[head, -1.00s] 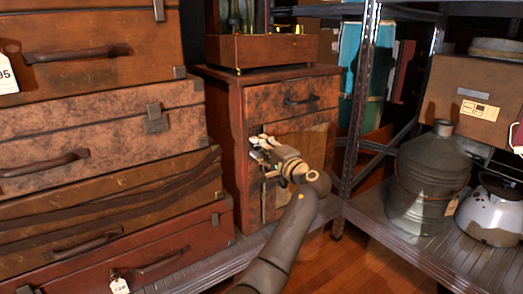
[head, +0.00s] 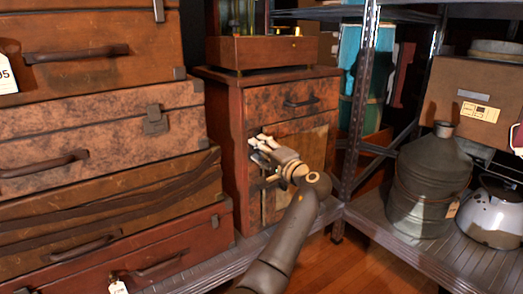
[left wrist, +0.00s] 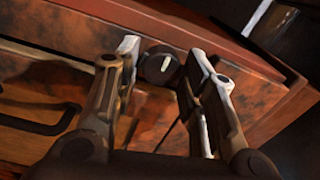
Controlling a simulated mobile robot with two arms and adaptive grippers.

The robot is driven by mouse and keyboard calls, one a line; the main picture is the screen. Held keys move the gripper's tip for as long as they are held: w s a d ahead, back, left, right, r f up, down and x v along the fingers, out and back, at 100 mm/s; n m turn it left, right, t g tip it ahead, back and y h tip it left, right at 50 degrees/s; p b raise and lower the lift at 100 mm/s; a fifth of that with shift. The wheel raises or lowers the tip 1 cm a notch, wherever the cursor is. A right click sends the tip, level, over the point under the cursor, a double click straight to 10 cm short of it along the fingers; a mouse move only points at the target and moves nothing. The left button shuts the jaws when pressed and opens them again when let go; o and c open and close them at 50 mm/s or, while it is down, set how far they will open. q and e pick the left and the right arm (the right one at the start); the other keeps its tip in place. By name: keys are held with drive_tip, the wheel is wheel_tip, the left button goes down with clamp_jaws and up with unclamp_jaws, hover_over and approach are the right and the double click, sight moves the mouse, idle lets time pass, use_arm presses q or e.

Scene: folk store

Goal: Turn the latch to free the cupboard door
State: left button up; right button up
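The wooden cupboard (head: 228,135) stands on the low metal shelf, with its door (head: 312,143) closed below a drawer. In the left wrist view, the latch (left wrist: 159,66) is a dark round knob with a pale bar-shaped mark, on the cupboard's reddish wood. My left gripper (head: 259,144) is at the door's left edge and hides the latch in the head view. In the left wrist view, its two fingers (left wrist: 165,54) are open, one on each side of the latch, with small gaps showing. My right gripper is in neither view.
Stacked suitcases (head: 100,125) stand close on the left. The drawer's dark handle (head: 301,102) is above the door. A metal shelf post (head: 357,110) rises just right of the cupboard, with a metal can (head: 428,185) beyond. Wooden floor (head: 330,255) shows in front.

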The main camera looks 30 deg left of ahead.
use_arm(q)
drive_tip(key=shift+o, duration=0.9)
drive_tip(key=shift+d, duration=0.15)
drive_tip(key=v, duration=1.1)
drive_tip(key=shift+s+d, duration=0.25)
drive_tip(key=shift+d, duration=0.05)
